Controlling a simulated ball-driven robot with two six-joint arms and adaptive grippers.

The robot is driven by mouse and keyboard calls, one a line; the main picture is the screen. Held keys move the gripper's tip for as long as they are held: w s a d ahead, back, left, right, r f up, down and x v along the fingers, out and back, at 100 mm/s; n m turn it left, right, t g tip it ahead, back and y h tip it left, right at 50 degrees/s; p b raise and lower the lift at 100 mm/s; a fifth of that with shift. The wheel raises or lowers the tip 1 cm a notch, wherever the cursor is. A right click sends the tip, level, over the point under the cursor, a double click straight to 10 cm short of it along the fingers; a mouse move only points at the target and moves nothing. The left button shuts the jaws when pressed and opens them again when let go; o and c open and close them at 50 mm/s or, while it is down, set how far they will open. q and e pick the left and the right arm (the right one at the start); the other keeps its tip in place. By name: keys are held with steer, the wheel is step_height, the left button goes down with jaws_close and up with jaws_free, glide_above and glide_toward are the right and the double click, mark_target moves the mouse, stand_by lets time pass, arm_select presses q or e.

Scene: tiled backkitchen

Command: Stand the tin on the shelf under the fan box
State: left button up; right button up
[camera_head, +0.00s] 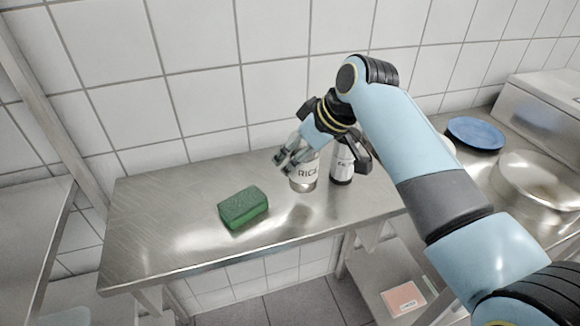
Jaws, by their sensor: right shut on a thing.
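I cannot make out a fan box or a shelf under one. My left gripper is not in view.
A green sponge (243,208) lies left on the worktop (160,215). A blue plate (475,133) and a steel basin (540,185) are at right. A pink packet (404,298) lies low down.

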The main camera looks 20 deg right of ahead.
steer(key=shift+w+a+f+p, duration=0.15)
steer(key=shift+w+f, duration=0.1)
steer(key=shift+f, duration=0.95)
steer(key=shift+w+f+p, duration=0.15)
steer(key=shift+w+f, duration=0.1)
steer(key=shift+f, duration=0.9)
steer(key=o, duration=1.6)
steer(key=shift+f, duration=0.15)
steer(key=shift+r, duration=0.3)
steer(key=v, duration=1.1)
steer(key=shift+s+r, duration=0.3)
